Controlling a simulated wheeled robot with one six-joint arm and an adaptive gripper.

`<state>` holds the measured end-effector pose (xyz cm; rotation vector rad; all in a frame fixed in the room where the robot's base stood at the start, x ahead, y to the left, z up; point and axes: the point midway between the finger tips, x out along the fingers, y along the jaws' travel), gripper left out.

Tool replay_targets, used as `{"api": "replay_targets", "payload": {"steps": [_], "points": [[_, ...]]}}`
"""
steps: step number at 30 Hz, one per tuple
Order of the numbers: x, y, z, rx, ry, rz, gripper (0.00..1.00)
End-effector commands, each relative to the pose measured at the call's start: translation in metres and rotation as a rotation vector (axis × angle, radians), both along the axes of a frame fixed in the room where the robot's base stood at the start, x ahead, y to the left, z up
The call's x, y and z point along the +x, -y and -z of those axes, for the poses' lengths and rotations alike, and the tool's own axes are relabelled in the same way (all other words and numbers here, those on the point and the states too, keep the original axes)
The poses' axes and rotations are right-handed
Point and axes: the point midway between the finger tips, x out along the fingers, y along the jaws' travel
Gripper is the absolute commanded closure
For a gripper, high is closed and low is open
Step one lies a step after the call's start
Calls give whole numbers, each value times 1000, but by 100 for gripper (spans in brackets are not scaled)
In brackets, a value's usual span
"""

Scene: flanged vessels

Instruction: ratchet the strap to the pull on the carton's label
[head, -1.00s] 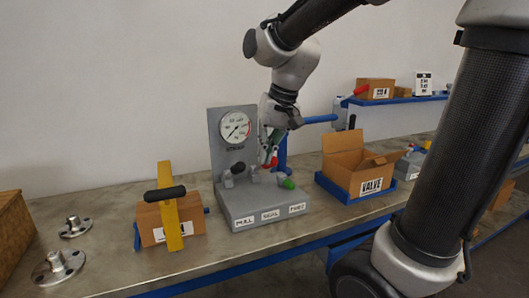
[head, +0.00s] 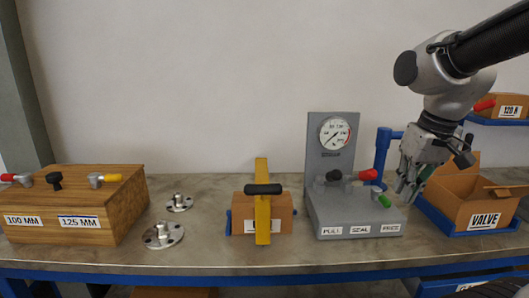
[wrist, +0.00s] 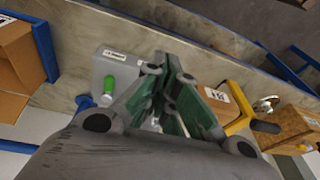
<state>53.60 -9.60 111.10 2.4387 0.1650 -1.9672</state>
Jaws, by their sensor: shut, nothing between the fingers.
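The carton (head: 280,214) stands on the bench left of the grey gauge stand. A yellow strap (head: 262,200) runs upright over its front, with a black ratchet handle (head: 263,189) across it. The strap covers much of the carton's label (head: 250,227), so its text cannot be read. My gripper (head: 407,200) is shut and empty, in front of the right edge of the gauge stand, well right of the carton. In the wrist view my gripper (wrist: 172,118) points at the bench, with the yellow strap (wrist: 241,112) to its right.
An open VALVE box (head: 484,208) stands at right. Flanges (head: 163,236) and a wooden box (head: 115,200) stand at left. Bench front is clear.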

Motion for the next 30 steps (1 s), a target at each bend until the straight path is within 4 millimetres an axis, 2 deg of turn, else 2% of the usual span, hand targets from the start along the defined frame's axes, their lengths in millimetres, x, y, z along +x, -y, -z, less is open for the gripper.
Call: {"api": "replay_targets", "payload": {"steps": [1,3,6,9,12,30], "points": [[-19,13,0,-16,22,0,100],[-41,27,1,-38,51,5,100],[-65,42,0,-55,96,38,100],[-75,49,-5,-55,139,69,100],[-77,53,-10,-54,164,88,100],[-77,53,-11,-53,162,92,100]]}}
